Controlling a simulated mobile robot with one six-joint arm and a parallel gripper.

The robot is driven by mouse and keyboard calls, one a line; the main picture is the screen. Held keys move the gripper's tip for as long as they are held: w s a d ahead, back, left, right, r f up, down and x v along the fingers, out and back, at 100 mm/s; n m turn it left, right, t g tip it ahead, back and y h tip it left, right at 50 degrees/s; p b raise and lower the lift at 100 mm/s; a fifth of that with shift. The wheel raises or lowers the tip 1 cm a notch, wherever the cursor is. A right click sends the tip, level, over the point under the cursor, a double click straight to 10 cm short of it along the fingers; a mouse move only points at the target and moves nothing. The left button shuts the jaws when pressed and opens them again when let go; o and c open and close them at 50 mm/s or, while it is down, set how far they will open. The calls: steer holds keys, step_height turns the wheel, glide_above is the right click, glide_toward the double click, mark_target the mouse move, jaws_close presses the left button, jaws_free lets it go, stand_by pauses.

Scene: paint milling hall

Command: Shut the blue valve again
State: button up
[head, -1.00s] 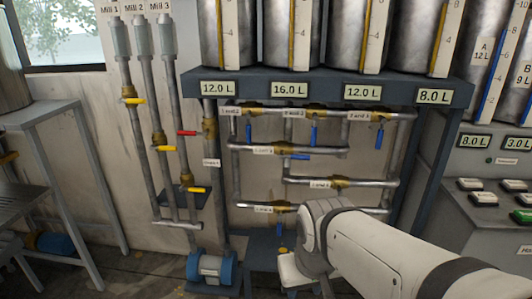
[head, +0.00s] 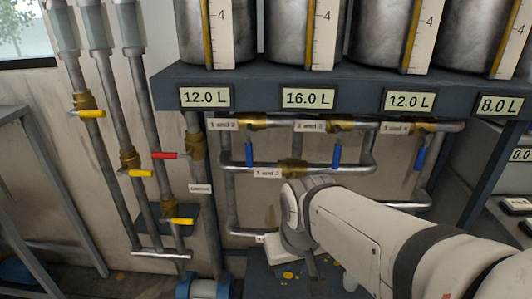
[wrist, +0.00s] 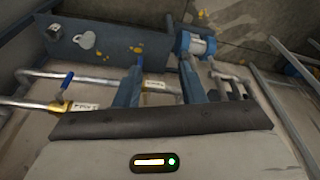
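Several valves with brass bodies and blue handles sit on the pipe frame under the tanks. In the head view the blue handles of "1 and 2" (head: 250,155), "2 and 3" (head: 337,155) and "3 and 4" (head: 419,158) hang down across their pipes. The brass valve above my wrist (head: 292,167) shows its body, but my arm hides its handle. My gripper (wrist: 161,66) is open in the wrist view, with a pipe and white label between or beyond its fingers; contact cannot be told. Another blue handle (wrist: 63,80) stands left of the fingers.
Three mill pipes with yellow handles (head: 92,114) and one red handle (head: 164,155) stand to the left. A blue pump (head: 204,288) is on the floor. The tank shelf (head: 265,74) overhangs the pipes. A yellow-spotted dark plate (wrist: 110,36) lies beyond the fingers.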

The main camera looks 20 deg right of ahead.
steer(key=shift+w+d, duration=0.1)
steer(key=shift+o, duration=0.5)
steer(key=w+d+f+m+t+y, duration=0.1)
steer(key=w+d+f+m+y, duration=0.15)
steer(key=w+m+y, duration=0.65)
steer(key=w+d+r+m+t+h+p, duration=0.1)
steer(key=w+d+m+t, duration=0.2)
steer(key=w+d+t, duration=0.45)
steer(key=w+d+m+t+p, duration=0.1)
steer(key=w+d+m+t, duration=0.2)
steer(key=d, duration=0.7)
steer(key=shift+n, duration=0.5)
steer(key=p+x, duration=0.1)
steer(key=x, duration=0.6)
steer(key=shift+w, duration=0.15)
